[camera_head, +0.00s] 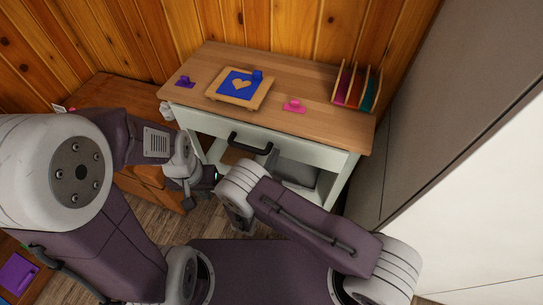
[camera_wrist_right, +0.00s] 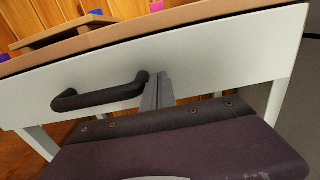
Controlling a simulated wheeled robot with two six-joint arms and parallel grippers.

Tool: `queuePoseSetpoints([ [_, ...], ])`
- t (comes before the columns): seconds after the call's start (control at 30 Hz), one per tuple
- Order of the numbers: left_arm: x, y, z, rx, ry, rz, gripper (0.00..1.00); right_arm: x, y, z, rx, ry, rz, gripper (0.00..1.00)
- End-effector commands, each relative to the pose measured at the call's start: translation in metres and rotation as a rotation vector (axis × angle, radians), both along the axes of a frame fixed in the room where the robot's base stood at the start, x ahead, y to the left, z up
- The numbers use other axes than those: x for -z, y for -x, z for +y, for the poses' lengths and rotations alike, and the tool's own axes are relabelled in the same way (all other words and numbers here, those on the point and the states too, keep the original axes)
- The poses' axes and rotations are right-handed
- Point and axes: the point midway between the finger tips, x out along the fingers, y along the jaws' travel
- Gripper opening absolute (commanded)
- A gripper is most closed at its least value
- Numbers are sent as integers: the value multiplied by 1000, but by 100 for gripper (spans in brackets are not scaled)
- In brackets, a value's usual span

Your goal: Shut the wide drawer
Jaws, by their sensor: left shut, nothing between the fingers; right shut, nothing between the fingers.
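The wide drawer has a white front (camera_head: 308,153) under the wooden tabletop, with a black bar handle (camera_head: 250,145). Its front also shows in the right wrist view (camera_wrist_right: 225,60), close up, with the handle (camera_wrist_right: 95,97) to the left. The front's top edge lies close under the tabletop; I cannot tell whether a small gap is left. My right gripper (camera_head: 271,158) is shut and empty, its fingers (camera_wrist_right: 157,90) beside the handle's right end, at or very near the front. My left gripper (camera_head: 188,204) is shut and empty, below and left of the handle.
On the tabletop (camera_head: 212,56) lie a wooden tray with a blue heart sheet (camera_head: 241,84), purple (camera_head: 185,82) and pink (camera_head: 294,106) pieces, and a rack (camera_head: 358,88) of colored sheets. A brown wooden cabinet (camera_head: 105,91) stands left. A grey panel (camera_head: 420,110) stands close on the right.

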Motion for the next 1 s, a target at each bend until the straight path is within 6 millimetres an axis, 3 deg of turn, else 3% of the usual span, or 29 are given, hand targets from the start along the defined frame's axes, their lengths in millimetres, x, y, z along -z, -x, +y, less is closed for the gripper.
queuePoseSetpoints([
  [0.5,-1,0,0,0,0,0,0,0,-3,-3,-6,-1,0,0],
  [0.7,5,0,0,0,0,0,0,2,-24,-12,-2,-2,0,0],
  [1.0,5,0,0,0,0,0,0,1,-21,-7,-6,-2,0,0],
])
